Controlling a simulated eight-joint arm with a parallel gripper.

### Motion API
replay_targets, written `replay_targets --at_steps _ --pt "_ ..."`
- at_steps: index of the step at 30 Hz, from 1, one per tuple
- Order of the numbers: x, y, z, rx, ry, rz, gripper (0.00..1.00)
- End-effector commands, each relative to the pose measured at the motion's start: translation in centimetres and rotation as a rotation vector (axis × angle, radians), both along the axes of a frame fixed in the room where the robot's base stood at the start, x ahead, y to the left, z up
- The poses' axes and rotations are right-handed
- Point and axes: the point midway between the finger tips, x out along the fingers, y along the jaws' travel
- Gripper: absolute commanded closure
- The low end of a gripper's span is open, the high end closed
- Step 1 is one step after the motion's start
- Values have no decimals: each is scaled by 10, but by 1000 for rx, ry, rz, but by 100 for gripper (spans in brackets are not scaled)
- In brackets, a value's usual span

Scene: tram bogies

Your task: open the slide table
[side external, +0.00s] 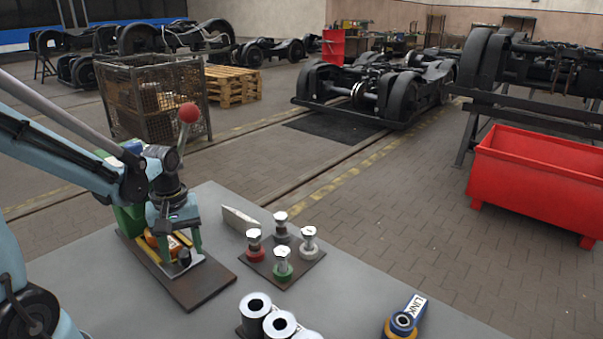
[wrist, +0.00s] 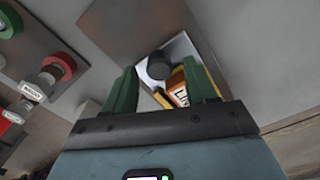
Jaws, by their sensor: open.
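The slide table (side external: 207,285) has a brown base plate, yellow rails and a pale metal plate, at the left of the grey bench. A black round knob (side external: 184,257) stands on the metal plate; the knob (wrist: 159,65) also shows in the wrist view. An orange labelled part (wrist: 177,86) lies beside the knob. My gripper (side external: 182,246) is over the slide table, pointing down. In the wrist view my gripper (wrist: 162,82) has its green fingers apart, with the knob and orange part appearing between them. I cannot tell whether a finger touches anything.
A plate with several coloured posts (side external: 283,265) stands right of the slide table. White-topped cylinders (side external: 255,305) and a LINK part (side external: 405,318) are near the front. A red-ball lever (side external: 188,112) rises behind my wrist; its mounting is hidden. Bare bench lies at centre right.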

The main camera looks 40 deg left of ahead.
Motion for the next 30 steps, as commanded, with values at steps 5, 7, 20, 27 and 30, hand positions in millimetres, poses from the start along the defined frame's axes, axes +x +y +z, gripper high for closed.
replay_targets --at_steps 5,7,20,27,30 --pt "0 0 -5 0 0 0 43" --pt "0 0 -6 0 0 0 43" --pt "0 0 -5 0 0 0 80" --pt "0 0 -5 0 1 0 100" --pt "0 0 -5 0 1 0 100"
